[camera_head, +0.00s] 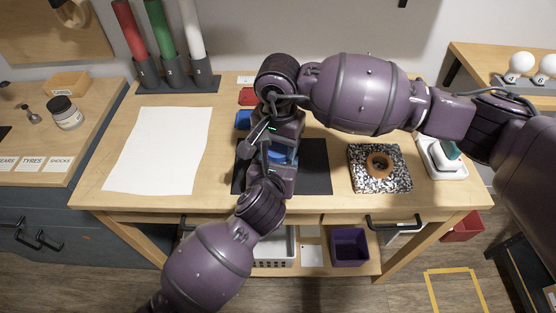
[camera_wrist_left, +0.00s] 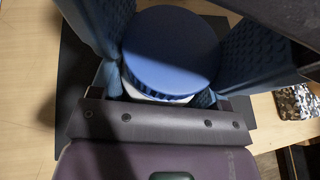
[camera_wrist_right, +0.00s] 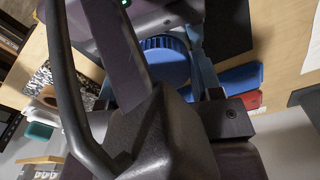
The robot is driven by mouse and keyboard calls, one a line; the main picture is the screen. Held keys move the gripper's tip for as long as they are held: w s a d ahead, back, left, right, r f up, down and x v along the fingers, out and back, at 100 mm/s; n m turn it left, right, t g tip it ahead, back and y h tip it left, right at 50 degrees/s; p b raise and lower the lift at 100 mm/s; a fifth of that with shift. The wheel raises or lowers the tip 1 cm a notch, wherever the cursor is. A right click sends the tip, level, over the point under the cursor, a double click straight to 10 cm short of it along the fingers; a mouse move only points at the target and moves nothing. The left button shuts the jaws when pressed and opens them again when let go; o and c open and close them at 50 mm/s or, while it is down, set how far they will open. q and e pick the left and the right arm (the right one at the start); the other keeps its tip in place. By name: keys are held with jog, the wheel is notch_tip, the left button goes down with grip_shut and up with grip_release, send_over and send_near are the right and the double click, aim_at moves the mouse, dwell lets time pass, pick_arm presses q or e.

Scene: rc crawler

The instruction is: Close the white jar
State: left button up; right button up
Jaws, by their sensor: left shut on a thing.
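The white jar (camera_wrist_left: 160,97) has a ribbed blue lid (camera_wrist_left: 170,48) on top; I cannot tell whether the lid is tight. The lid also shows in the head view (camera_head: 283,153) and the right wrist view (camera_wrist_right: 165,61). The jar is over the black mat (camera_head: 315,165). My left gripper (camera_wrist_left: 168,62) is shut on the jar, one blue finger at each side. My right gripper (camera_wrist_right: 155,72) is just above the lid, its fingers apart with the lid seen between them. In the head view, my arms hide most of the jar.
A white sheet (camera_head: 160,150) lies left of the mat. A speckled block with an orange ring (camera_head: 380,166) is to the right. Red (camera_head: 247,96) and blue (camera_head: 243,120) pieces lie behind. Coloured tubes (camera_head: 161,30) stand at the back left.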

jog(key=o, duration=0.9)
jog(key=shift+r, duration=2.3)
jog(key=o, duration=0.3)
notch_tip(320, 180, up, 12)
